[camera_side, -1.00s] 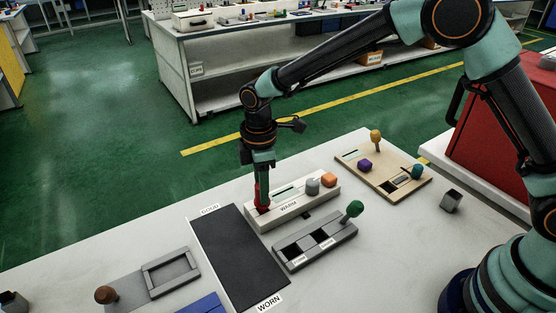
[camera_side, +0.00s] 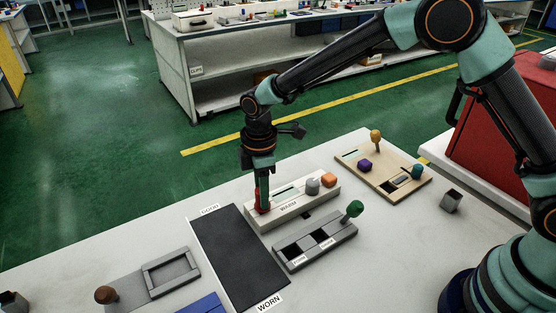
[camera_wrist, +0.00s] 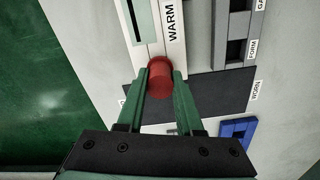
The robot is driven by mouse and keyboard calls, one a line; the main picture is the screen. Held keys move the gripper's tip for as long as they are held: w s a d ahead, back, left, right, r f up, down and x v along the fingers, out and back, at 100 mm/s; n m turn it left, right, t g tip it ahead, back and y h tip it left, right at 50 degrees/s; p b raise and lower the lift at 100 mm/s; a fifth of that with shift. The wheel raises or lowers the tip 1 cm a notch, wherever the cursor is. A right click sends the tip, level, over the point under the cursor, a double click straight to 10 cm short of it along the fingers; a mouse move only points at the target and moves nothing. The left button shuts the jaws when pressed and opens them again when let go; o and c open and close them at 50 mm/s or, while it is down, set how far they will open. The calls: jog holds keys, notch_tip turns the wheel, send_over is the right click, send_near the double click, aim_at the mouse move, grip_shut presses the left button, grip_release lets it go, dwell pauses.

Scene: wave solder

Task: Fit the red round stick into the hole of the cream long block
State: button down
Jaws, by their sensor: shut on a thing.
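The cream long block (camera_side: 292,204), labelled WARM, lies on the pale table and also shows in the wrist view (camera_wrist: 172,50). My gripper (camera_side: 262,208) points down over its left end. In the wrist view my green fingers (camera_wrist: 160,88) are shut on the red round stick (camera_wrist: 160,76), one on each side. In the side view the stick (camera_side: 262,197) shows at the block's left end, partly covered by the fingers. The hole is hidden, so I cannot tell how deep the stick sits in it. A grey piece (camera_side: 313,186) and an orange piece (camera_side: 329,180) stand at the block's right end.
A grey tray (camera_side: 316,243) with a green knob (camera_side: 354,209) lies in front of the block. A black mat (camera_side: 238,258) is at left. A wooden board (camera_side: 400,192) with several coloured pieces lies behind right. A small grey cup (camera_side: 451,201) stands at right.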

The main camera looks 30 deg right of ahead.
jog(key=shift+f, duration=0.2)
dwell(0.4)
jog(key=shift+c, duration=2.4)
grip_release()
notch_tip(320, 180, up, 12)
